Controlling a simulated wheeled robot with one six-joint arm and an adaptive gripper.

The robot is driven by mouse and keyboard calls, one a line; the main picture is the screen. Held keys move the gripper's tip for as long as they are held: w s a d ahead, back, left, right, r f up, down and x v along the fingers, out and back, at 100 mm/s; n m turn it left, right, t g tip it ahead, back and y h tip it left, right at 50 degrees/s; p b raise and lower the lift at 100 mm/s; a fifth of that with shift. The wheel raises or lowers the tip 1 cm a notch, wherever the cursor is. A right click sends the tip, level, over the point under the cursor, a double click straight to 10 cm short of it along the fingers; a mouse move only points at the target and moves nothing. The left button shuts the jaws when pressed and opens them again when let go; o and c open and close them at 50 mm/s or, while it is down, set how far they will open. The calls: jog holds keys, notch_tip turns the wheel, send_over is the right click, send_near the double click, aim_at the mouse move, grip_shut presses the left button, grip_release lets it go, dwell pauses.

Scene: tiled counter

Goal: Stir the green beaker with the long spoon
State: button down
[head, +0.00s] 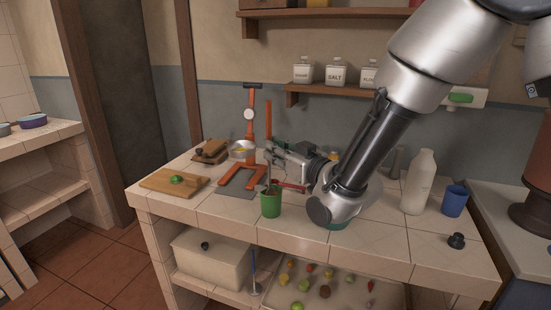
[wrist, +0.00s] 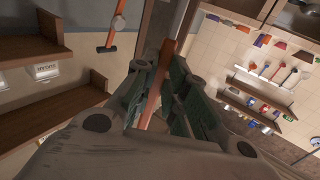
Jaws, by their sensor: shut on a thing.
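The green beaker (head: 271,205) stands upright near the counter's front edge. My gripper (head: 272,152) is above it, pointing left, with its fingers partly hard to make out against the background. In the wrist view my gripper (wrist: 158,98) is shut on a reddish-brown handle (wrist: 154,100), which I take to be the long spoon; it runs between the two fingers. The spoon's lower end is not clear. Something dark and thin shows at the beaker's mouth in the head view, but I cannot tell whether it is the spoon.
An orange-red stand (head: 251,115) with a dial rises just left of my gripper. A cutting board (head: 160,184) holds a green item at left. A white bottle (head: 418,182), a blue cup (head: 454,201) and a small dark object (head: 456,241) stand at right. The front-right counter is mostly clear.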

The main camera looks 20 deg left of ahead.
aim_at(270, 107)
jog(key=shift+r, duration=3.4)
jog(key=shift+r, duration=1.9)
